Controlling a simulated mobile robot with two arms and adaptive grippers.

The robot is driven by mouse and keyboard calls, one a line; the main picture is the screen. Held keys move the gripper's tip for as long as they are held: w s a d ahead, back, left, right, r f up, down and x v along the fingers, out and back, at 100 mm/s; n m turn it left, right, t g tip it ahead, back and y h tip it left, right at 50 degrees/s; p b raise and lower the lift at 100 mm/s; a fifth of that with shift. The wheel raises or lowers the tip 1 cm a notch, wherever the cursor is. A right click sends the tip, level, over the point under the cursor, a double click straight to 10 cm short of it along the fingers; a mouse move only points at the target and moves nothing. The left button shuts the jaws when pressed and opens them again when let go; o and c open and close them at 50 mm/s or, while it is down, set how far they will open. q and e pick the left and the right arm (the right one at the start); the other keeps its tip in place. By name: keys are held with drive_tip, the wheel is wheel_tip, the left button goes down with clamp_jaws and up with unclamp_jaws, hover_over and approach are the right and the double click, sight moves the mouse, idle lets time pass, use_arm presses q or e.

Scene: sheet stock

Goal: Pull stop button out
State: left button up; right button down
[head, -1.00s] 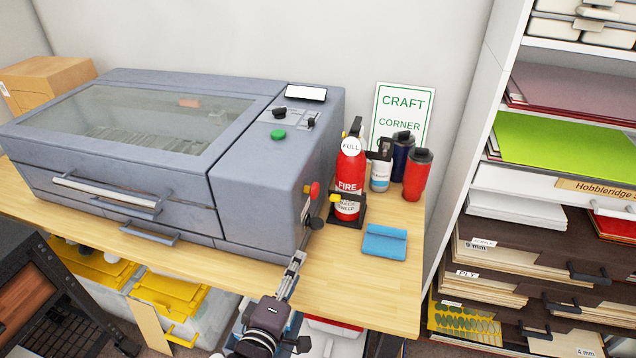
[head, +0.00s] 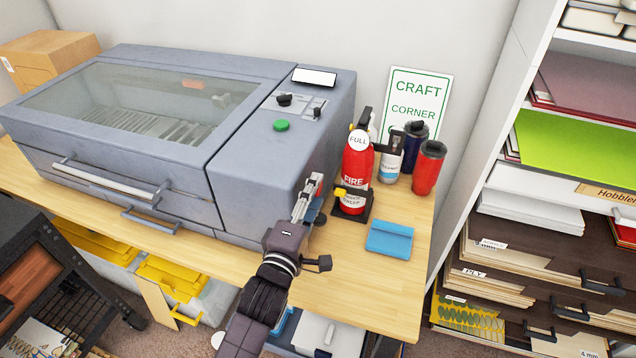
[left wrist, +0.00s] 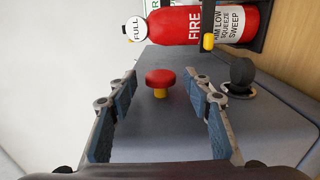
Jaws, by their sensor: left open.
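The stop button (left wrist: 160,79) is a red mushroom cap on a yellow collar on the grey machine's side panel, seen in the left wrist view. My left gripper (left wrist: 160,90) is open, with one finger on each side of the button. There are gaps between the fingers and the cap, and the cap lies a little ahead, between the tips. In the head view my left gripper (head: 313,186) is at the right side of the machine (head: 262,168) and hides the button. My right gripper is not in view.
A black knob (left wrist: 240,74) sits beside the button on the same panel. A red fire extinguisher (head: 356,164) stands close to the right of my gripper. A blue folded item (head: 389,240) lies on the table (head: 376,292); two tumblers stand behind.

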use_arm(q)
drive_tip(key=shift+x, duration=1.25)
drive_tip(key=shift+c, duration=0.6)
drive_tip(key=shift+f, duration=0.1)
clamp_jaws()
